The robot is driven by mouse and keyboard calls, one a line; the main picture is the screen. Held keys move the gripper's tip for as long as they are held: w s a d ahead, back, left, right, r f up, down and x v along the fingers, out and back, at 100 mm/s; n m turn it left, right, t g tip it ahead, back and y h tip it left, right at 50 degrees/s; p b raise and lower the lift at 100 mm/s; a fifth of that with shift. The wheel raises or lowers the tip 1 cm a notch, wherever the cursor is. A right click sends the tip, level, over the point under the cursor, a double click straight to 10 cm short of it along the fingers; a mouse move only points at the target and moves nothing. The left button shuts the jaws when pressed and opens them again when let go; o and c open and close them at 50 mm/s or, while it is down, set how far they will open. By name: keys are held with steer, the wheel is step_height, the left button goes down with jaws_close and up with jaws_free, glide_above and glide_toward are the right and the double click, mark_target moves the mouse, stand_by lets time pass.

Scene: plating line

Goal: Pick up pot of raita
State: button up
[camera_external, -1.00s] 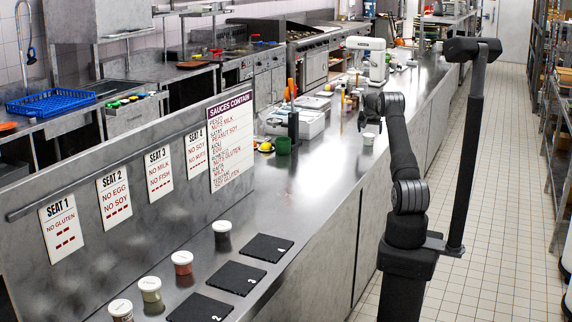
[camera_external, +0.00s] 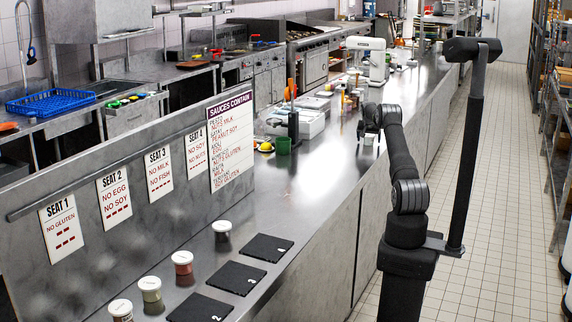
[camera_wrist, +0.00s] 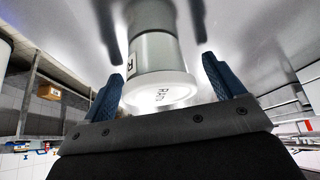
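The pot of raita (camera_wrist: 158,55) is a pale pot with a white lid marked with partly readable lettering that looks like "RAITA". In the wrist view it is between the two blue fingers of my gripper (camera_wrist: 166,78), with a visible gap at the right finger. The fingers are open, and the left one looks close to the pot; I cannot tell whether it touches. In the external view my gripper (camera_external: 368,126) is right over the pot (camera_external: 370,140) on the steel counter and hides part of it.
A green cup (camera_external: 283,146) and a white scale-like box (camera_external: 305,122) stand left of my gripper. Several lidded pots, one reddish (camera_external: 183,269), stand at the counter's near end beside black mats (camera_external: 268,248). A seat-note partition (camera_external: 130,215) runs along the left. The counter middle is clear.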

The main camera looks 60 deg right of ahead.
steer(key=c, duration=1)
